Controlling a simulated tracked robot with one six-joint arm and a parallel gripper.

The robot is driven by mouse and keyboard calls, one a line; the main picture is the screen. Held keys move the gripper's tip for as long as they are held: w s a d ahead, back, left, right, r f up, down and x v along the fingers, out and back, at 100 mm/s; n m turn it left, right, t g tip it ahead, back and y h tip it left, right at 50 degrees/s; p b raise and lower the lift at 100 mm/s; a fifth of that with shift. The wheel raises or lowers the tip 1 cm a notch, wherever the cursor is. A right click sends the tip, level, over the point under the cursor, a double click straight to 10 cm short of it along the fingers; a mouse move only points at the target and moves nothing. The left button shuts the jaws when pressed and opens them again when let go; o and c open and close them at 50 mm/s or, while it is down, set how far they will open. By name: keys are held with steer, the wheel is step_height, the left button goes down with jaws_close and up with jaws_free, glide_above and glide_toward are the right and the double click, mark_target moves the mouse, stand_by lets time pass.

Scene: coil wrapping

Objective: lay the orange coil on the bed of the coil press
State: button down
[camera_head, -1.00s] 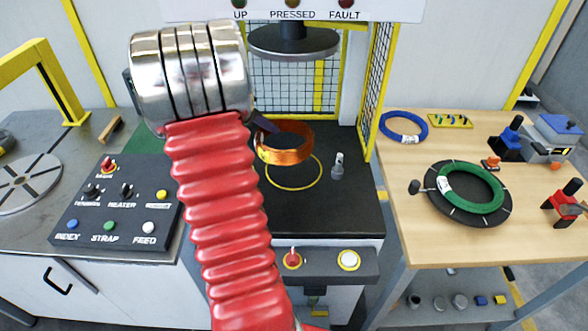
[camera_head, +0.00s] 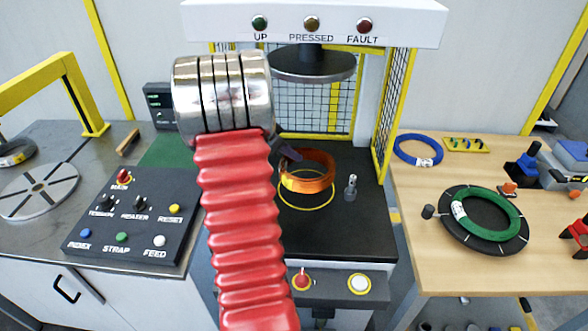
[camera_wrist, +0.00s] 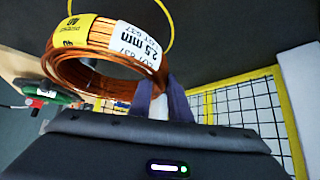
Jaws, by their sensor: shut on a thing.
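The orange coil (camera_head: 312,184) is in my gripper over the black bed (camera_head: 355,222) of the coil press. A yellow ring (camera_head: 300,205) is marked on the bed, and the coil appears above its far part. In the wrist view the coil (camera_wrist: 75,72) carries a white "2.5 mm" label and a yellow label. My gripper (camera_wrist: 165,103) is shut on the coil's near wall, its purple fingers showing there. In the head view my red arm hides most of the gripper. The round press plate (camera_head: 312,66) hangs raised above the bed.
A metal post (camera_head: 350,187) stands on the bed right of the ring. Yellow-framed mesh guards (camera_head: 396,105) close the press sides and back. A control panel (camera_head: 130,215) is at left. The wooden table (camera_head: 440,250) at right holds blue (camera_head: 418,150) and green (camera_head: 485,215) coils.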

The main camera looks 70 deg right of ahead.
steer(key=shift+f, duration=0.9)
steer(key=shift+f, duration=1.9)
steer(key=c, duration=1.6)
jaws_free()
steer(key=shift+c, duration=0.2)
steer(key=v, duration=1.2)
